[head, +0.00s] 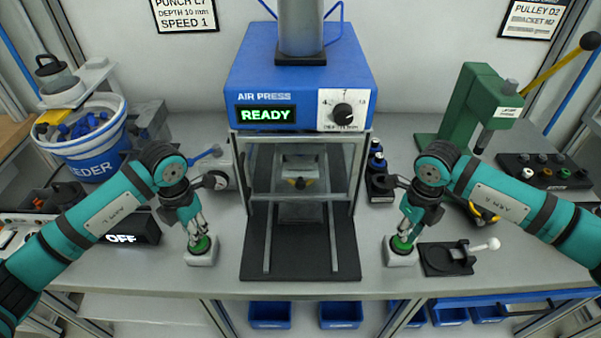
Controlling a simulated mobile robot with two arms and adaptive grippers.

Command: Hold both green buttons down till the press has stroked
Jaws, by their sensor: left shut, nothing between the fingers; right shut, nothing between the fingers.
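The left green button (199,245) sits on a white box (202,259) left of the press. My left gripper (200,236) is shut and empty, pointing down with its fingertips at the button's top. The right green button (401,244) sits on a white box (401,259) right of the press. My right gripper (404,235) is shut and empty, its fingertips at that button's top. Whether either button is pressed in cannot be told. The blue air press (300,80) stands between them. Its display (267,115) reads READY. A small part (299,183) shows behind the guard frame.
A black lever fixture (447,259) with a white knob stands right of the right button. A green hand press (475,105) stands at back right. The black mat (300,262) before the press is clear.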

